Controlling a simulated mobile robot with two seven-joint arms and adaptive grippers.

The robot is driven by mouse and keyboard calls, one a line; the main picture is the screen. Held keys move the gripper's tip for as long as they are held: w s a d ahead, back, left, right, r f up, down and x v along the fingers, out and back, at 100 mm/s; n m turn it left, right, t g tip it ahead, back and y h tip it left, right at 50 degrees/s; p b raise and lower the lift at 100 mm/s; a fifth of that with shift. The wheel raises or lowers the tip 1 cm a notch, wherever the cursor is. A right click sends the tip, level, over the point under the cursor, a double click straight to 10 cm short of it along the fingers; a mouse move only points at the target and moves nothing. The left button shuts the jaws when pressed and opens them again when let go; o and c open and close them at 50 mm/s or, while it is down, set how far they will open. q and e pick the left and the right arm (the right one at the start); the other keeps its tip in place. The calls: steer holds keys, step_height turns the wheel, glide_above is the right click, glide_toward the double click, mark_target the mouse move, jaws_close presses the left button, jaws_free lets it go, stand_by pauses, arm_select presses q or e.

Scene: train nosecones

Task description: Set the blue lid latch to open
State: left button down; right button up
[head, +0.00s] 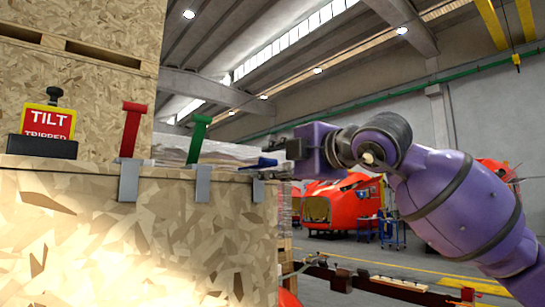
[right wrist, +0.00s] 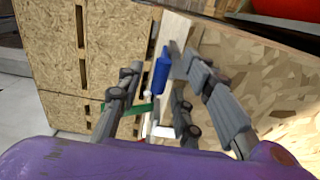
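The blue lid latch (head: 258,163) is at the right end of the crate's top edge in the head view. Its blue handle lies low, nearly flat, unlike the raised red and green ones. My right gripper (head: 283,150) is just beside it, coming from the right. In the right wrist view the blue latch (right wrist: 162,70) shows between the two spread fingers of my right gripper (right wrist: 163,64). The gripper is open, and I see no clear contact with the handle. My left gripper is not in view.
A red latch (head: 132,130) and a green latch (head: 198,138) stand raised on the crate (head: 130,240). A tilt indicator (head: 47,124) reads "TILT TRIPPED" at left. Tall wooden boxes (head: 95,85) stand behind. Red train nosecones (head: 340,205) are in the distance.

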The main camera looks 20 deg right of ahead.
steer(key=shift+w+a, duration=0.15)
steer(key=shift+w, duration=0.1)
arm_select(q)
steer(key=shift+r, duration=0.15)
arm_select(e)
jaws_close()
